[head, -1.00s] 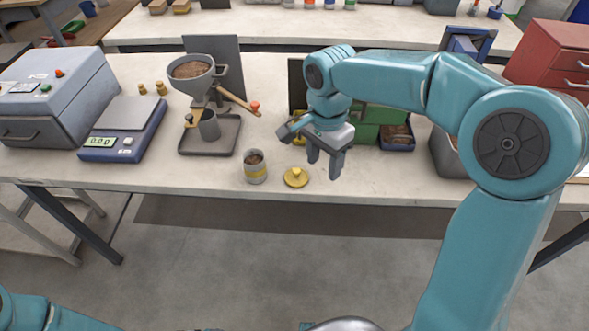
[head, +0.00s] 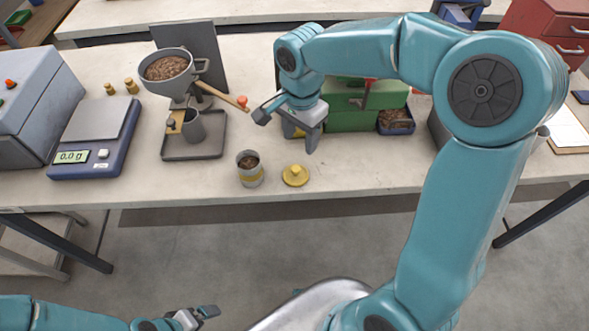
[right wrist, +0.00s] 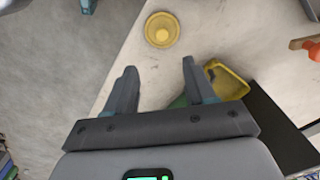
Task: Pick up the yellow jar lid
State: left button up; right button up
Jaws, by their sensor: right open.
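The yellow jar lid (head: 295,176) lies flat with its round knob up, near the front edge of the bench. It also shows in the right wrist view (right wrist: 161,30), beyond the fingertips and between their lines. My right gripper (head: 287,131) is open and empty above the bench, behind the lid in the head view and apart from it. Its two spread fingers show in the right wrist view (right wrist: 159,68). My left gripper (head: 203,314) is low at the bottom of the head view, away from the bench; its opening is unclear.
A scale (head: 88,140) and a hopper stand with tray (head: 208,150) are farther left. Green boxes (head: 350,119) and a blue bin (head: 396,127) are behind. Bench right of the lid is clear.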

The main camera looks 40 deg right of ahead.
send_over(296, 169)
jog(key=f, duration=0.5)
jog(key=shift+w+d+f, duration=0.15)
jog(key=shift+d+f, duration=0.1)
jog(key=shift+f, duration=0.15)
jog(key=shift+s+d+f, duration=0.1)
jog(key=shift+s+f, duration=0.25)
jog(key=shift+f, duration=0.1)
jog(key=f, duration=0.3)
jog(key=f+p, duration=0.1)
jog(key=shift+w+a+f, duration=0.3)
jog(key=shift+w+f, duration=0.05)
jog(key=shift+f, duration=0.2)
jog(key=shift+s, duration=0.15)
jog(key=c, duration=0.9)
grip_shut()
